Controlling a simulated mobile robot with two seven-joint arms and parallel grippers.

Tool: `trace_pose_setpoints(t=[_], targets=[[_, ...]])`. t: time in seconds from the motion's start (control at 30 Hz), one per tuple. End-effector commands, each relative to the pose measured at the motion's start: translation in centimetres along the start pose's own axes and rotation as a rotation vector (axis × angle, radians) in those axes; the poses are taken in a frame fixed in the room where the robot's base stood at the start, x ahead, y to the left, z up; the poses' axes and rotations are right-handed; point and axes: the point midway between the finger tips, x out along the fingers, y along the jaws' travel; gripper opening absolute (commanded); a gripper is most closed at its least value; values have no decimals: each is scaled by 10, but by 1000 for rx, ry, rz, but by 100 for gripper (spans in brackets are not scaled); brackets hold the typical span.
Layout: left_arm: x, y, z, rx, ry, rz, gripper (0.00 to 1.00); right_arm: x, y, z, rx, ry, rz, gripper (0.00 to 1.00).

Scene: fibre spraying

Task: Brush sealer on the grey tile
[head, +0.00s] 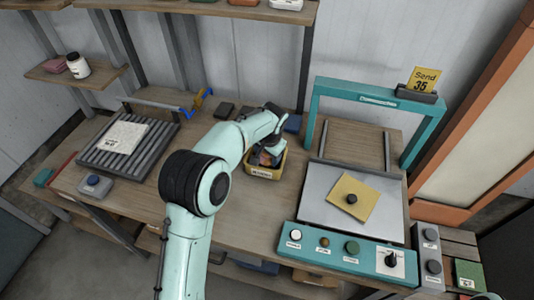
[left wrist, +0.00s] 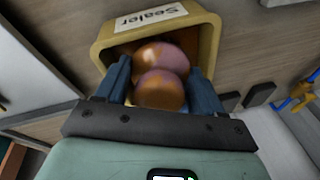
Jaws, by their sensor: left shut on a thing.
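My left gripper (head: 266,157) is at the yellow sealer box (head: 264,171) on the workbench. In the left wrist view its blue fingers (left wrist: 161,86) are shut on a rounded orange and purplish thing (left wrist: 160,90), at the mouth of the box labelled "Sealer" (left wrist: 152,18). Whether this thing is the brush I cannot tell; any bristles are hidden. A pale grey, speckled tile (head: 121,136) with a small label lies on the dark roller rack at the left.
A teal-framed press station (head: 318,240) with knobs stands at the right; a yellow square with a dark knob (head: 350,198) lies on its metal plate. A grey button box (head: 95,185) sits front left.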

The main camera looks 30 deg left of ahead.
Motion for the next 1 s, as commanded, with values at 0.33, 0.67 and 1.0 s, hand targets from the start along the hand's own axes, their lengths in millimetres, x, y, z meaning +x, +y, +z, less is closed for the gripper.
trace_pose_setpoints(t=[0.33,0.67,1.0], targets=[[-30,-6,-6,0,3,0,43,-21,-10,-8,-5,13,-5,56],[-56,-11,-10,0,4,0,43,-39,-20,-16,-9,26,-9,56],[-82,-16,-14,0,3,0,43,-56,-29,-26,-14,40,-14,56]])
